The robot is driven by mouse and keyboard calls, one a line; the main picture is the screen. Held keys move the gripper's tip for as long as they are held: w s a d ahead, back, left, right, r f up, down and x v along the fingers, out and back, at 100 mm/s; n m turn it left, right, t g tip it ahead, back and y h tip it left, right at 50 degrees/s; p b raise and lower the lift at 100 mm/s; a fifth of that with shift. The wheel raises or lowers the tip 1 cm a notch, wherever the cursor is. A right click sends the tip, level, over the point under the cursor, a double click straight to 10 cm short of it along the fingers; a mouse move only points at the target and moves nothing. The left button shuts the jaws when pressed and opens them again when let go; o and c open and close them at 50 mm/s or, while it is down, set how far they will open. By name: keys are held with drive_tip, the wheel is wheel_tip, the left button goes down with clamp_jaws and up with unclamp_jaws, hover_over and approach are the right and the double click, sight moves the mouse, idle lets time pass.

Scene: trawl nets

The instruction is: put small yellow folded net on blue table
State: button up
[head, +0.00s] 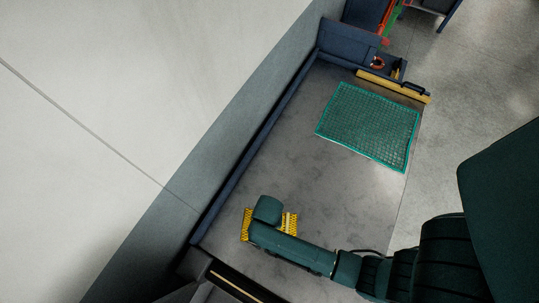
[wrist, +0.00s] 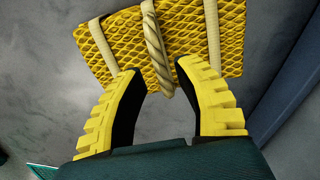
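The small yellow folded net (head: 246,226) lies on a grey worktop (head: 325,195) with dark blue raised edges, partly hidden under my arm in the head view. In the wrist view the net (wrist: 222,40) is a flat yellow mesh pad with two pale straps and a twisted rope across its middle. My gripper (wrist: 160,75) is open, its two yellow ribbed fingers apart at the net's near edge. The rope's end shows between the fingertips; I cannot tell whether they touch the net. Dark blue furniture (head: 448,8) shows only in part at the top right of the head view.
A green net (head: 368,125) lies flat toward the worktop's far end. A yellow bar (head: 393,86) and small tools lie along that end, beside a blue raised panel (head: 347,43). A pale wall runs along the left. Bare worktop lies between the two nets.

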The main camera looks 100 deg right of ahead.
wheel_tip(320, 180, up, 10)
drive_tip(key=shift+f+p, duration=0.25)
drive_tip(key=shift+p, duration=0.05)
drive_tip(key=shift+w, duration=0.15)
